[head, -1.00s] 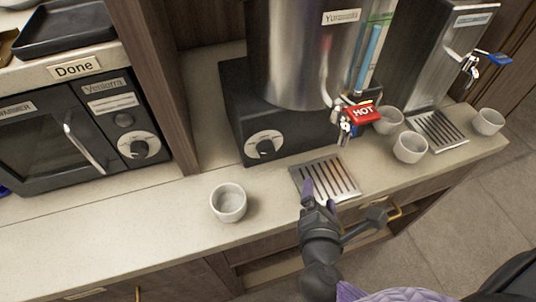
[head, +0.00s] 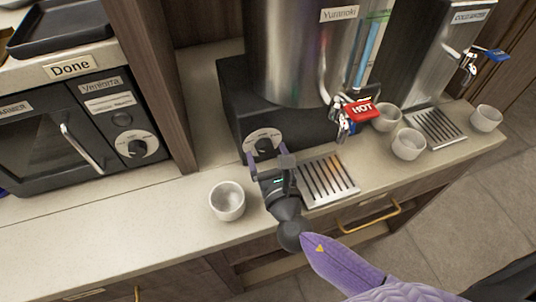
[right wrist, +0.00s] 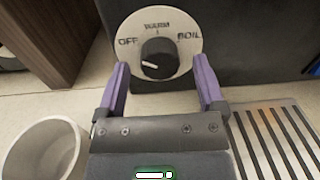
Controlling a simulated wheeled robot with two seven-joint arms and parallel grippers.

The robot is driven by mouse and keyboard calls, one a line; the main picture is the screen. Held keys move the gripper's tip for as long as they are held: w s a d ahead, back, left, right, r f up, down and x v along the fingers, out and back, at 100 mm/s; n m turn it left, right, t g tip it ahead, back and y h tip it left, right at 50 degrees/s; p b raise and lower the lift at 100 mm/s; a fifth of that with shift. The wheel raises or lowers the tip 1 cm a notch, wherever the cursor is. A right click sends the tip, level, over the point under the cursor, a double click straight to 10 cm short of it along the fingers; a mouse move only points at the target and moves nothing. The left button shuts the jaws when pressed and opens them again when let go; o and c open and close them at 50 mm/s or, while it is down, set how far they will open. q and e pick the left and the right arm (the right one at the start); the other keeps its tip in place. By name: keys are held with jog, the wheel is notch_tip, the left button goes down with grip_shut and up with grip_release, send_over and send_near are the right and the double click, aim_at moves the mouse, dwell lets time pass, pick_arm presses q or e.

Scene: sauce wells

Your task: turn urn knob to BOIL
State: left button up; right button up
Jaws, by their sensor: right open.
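The urn (head: 300,50) is a tall steel cylinder on a black base. The base front carries a round pale dial plate with a black knob (head: 263,145), partly behind my right gripper. In the right wrist view the knob (right wrist: 157,58) sits under the labels OFF at left, WARM at top and BOIL at right. Its white mark points left, toward the OFF side. My right gripper (head: 268,158) is open and empty in front of the dial. In the right wrist view its purple fingers (right wrist: 160,70) stand either side of the knob, apart from it. My left gripper is out of view.
A white cup (head: 228,201) stands left of my right gripper. A drip tray (head: 327,180) lies to its right, below the red HOT tap (head: 360,110). More cups (head: 408,144) stand further right. The counter at left is clear.

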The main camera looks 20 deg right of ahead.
grip_shut()
dwell(0.3)
jog(key=shift+m, duration=0.3)
jog(key=m+b, duration=0.1)
jog(key=m, duration=0.4)
jog(key=shift+b, duration=0.35)
jog(key=m+b, duration=0.1)
jog(key=m, duration=0.5)
jog(key=shift+m+g, duration=0.3)
jog(key=m+y, duration=0.1)
jog(key=m, duration=0.3)
jog(key=shift+r+b, duration=0.1)
jog(key=shift+b, duration=0.2)
jog(key=m, duration=0.5)
jog(key=shift+d, duration=0.1)
jog(key=shift+m, duration=0.4)
